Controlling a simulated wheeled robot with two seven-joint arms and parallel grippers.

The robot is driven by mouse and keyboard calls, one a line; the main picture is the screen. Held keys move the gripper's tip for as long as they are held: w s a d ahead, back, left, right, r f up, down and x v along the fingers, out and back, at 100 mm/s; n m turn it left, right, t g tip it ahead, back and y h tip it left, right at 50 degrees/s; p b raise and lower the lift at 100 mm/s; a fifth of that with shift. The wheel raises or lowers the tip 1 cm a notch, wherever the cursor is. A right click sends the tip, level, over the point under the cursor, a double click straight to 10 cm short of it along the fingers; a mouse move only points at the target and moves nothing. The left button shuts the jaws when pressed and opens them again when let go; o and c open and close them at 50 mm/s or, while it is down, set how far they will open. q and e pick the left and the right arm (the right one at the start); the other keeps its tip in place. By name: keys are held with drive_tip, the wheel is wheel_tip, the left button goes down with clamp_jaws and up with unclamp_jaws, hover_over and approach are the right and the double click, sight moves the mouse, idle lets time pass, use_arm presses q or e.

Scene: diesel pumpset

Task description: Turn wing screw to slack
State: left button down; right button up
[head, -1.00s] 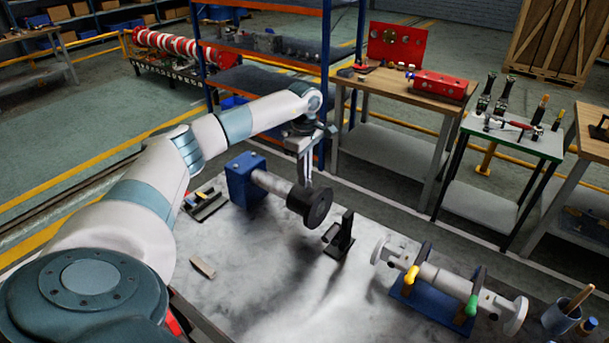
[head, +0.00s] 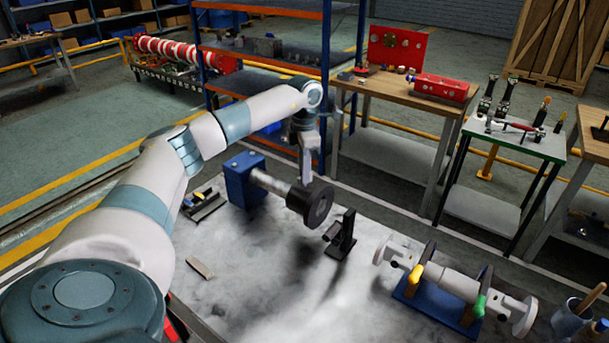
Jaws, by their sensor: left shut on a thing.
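My left gripper (head: 306,178) points down at the shaft, just behind the top of the black disc (head: 310,203). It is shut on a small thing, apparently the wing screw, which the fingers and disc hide. The disc sits at the right end of a grey shaft (head: 271,183). The shaft comes out of a blue block (head: 244,180) on the grey bench top (head: 250,290). My right gripper is not in view.
A black upright bracket (head: 342,236) stands just right of the disc. A grey flanged pipe (head: 455,285) with yellow and green handles lies in a blue cradle at the right. A small flat bar (head: 200,268) lies at left. The front middle of the bench is clear.

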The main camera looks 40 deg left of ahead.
use_arm(q)
drive_tip(key=n+b, duration=0.1)
drive_tip(key=n, duration=0.4)
drive_tip(key=shift+n, duration=0.3)
drive_tip(key=n, duration=1.1)
drive_tip(key=shift+n+b, duration=0.35)
drive_tip(key=shift+n, duration=0.05)
drive_tip(key=n, duration=0.4)
drive_tip(key=shift+w+r+n, duration=0.1)
drive_tip(key=shift+n, duration=0.2)
drive_tip(key=c, duration=1.9)
unclamp_jaws()
drive_tip(key=shift+o, duration=0.2)
